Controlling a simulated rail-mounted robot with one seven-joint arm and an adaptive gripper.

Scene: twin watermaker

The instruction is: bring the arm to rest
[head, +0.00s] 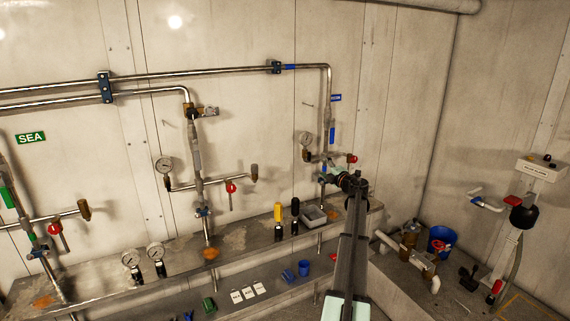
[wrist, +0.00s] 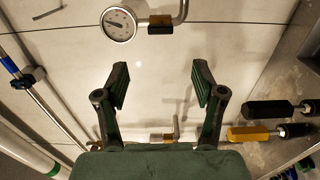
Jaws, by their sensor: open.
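My gripper (wrist: 161,82) is open in the wrist view, its two dark fingers spread with nothing between them. Plain wall panel shows behind the gap. In the head view my arm reaches up and away from the bottom, and my gripper (head: 345,181) is at its far end, in front of the right-hand pipe run near the wall. Its fingers are too small there to make out clearly. I cannot tell from the head view whether it touches the pipe fittings behind it.
A pressure gauge (wrist: 119,24) is on the wall ahead of the fingers. A yellow-handled tool (head: 278,221), a black-handled one (head: 295,216) and a grey tray (head: 314,216) are on the steel ledge (head: 182,262) left of my arm. A blue bucket (head: 441,240) stands right.

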